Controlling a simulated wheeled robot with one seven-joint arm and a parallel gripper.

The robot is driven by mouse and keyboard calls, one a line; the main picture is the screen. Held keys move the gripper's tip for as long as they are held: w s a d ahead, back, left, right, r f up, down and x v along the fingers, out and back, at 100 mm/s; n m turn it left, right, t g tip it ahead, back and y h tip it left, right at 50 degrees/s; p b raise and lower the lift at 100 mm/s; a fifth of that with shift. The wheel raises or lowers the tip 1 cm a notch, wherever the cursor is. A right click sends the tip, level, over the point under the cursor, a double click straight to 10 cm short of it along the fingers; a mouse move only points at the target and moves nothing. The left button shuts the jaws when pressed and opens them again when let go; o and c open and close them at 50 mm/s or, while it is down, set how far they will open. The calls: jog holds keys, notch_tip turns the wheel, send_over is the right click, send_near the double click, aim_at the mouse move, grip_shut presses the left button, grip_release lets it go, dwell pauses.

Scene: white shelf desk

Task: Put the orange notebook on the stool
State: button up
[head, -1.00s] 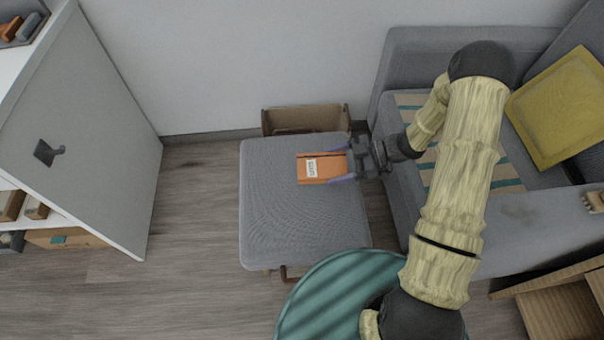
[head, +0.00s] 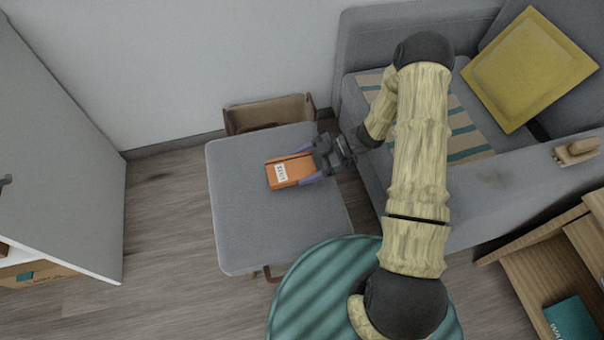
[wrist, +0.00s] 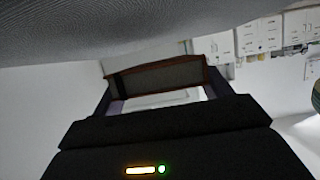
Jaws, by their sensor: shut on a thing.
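The orange notebook (head: 292,171) with a white label is over the grey cushioned stool (head: 275,225) in the head view. My gripper (head: 307,166) is shut on its right end, with purple fingers on either side. The notebook appears above the back half of the seat; whether it touches the cushion I cannot tell from above. In the wrist view the notebook's edge (wrist: 158,75) shows between the fingers, close to a grey fabric surface at the top of the picture.
A round teal ribbed table or pouf (head: 318,285) stands in front of the stool. A grey sofa (head: 480,190) with a yellow cushion (head: 530,68) is to the right. A cardboard box (head: 268,113) stands behind the stool. A white cabinet panel (head: 60,150) is at left.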

aim_at(304, 171)
jog(key=shift+r, duration=0.1)
jog(key=shift+f+b, duration=0.85)
jog(key=shift+f, duration=1.05)
jog(key=shift+f, duration=0.1)
jog(key=o, duration=1.1)
jog(key=shift+c, duration=0.2)
jog(key=shift+r, duration=0.2)
jog(key=p+v, duration=0.2)
jog(key=v, duration=0.5)
jog(key=shift+w+d+p, duration=0.1)
jog(key=shift+d+p, duration=0.15)
jog(key=shift+p, duration=0.15)
